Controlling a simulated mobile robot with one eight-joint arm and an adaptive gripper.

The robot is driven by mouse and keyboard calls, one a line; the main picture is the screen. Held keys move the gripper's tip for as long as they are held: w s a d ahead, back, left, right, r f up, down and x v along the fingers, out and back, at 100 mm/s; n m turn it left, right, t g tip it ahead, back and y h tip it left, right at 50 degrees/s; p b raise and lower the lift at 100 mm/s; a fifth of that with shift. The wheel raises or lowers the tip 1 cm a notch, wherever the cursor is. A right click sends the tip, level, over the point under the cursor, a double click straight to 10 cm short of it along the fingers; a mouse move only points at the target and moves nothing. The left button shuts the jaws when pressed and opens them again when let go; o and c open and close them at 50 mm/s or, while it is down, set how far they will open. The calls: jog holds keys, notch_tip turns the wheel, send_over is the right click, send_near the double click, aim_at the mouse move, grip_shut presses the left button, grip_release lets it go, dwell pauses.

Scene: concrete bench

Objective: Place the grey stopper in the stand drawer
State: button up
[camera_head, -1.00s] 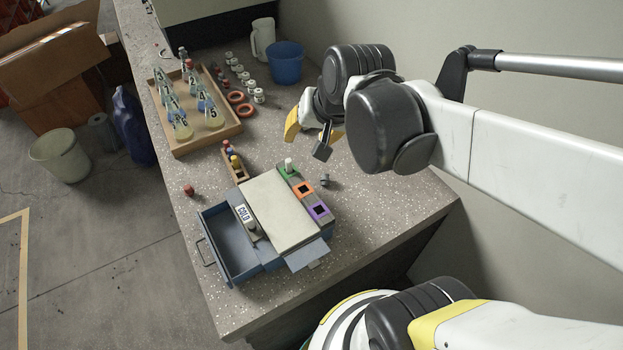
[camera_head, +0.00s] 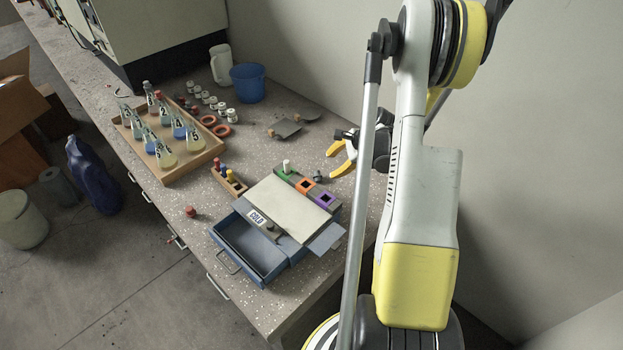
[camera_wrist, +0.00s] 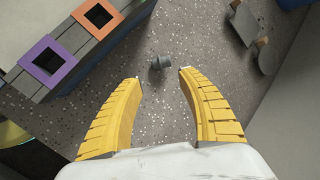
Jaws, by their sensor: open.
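The small grey stopper (camera_head: 318,176) lies on the bench beside the socket block. In the wrist view the grey stopper (camera_wrist: 160,62) lies just beyond the gap between my fingertips, apart from both. My gripper (camera_head: 332,164) is open and empty; its two yellow fingers also show in the wrist view (camera_wrist: 160,78). The blue stand (camera_head: 296,252) has a pale flat top (camera_head: 290,208) and a label reading "COLD". Its drawer (camera_head: 240,249) is pulled open toward the left, and the visible floor looks empty. A small grey knob-like piece (camera_head: 270,228) stands by the label.
The socket block has green, orange (camera_head: 305,185) and purple (camera_head: 326,198) sockets; a white piece stands in the green one. A rack (camera_head: 229,181), red stopper (camera_head: 191,211), flask tray (camera_head: 172,174) and blue bucket (camera_head: 248,83) are around. Two dark paddle-like items (camera_wrist: 243,22) lie near the wall.

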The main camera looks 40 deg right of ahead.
aim_at(317, 175)
jog(key=b+x, duration=0.1)
jog(key=x, duration=0.4)
jog(key=shift+w+d+f+b, duration=0.1)
jog(key=shift+f+b, duration=0.05)
jog(key=shift+b, duration=0.2)
jog(key=b+x, duration=0.2)
jog(key=x, duration=0.3)
jog(key=shift+w+b, duration=0.25)
jog(key=shift+b, duration=0.1)
jog(key=c, duration=0.7)
jog(key=shift+o, duration=0.2)
jog(key=shift+a, duration=0.25)
jog(key=shift+r, duration=0.25)
jog(key=shift+r+p, duration=0.25)
jog(key=shift+p, duration=0.05)
notch_tip(317, 175, up, 4)
jog(key=shift+r+p, duration=0.1)
jog(key=shift+p, duration=0.95)
jog(key=s+d+r+p, duration=0.3)
jog(key=s+d+r, duration=0.3)
jog(key=d, duration=0.3)
jog(key=shift+s+p, duration=0.3)
jog(key=shift+s, duration=0.45)
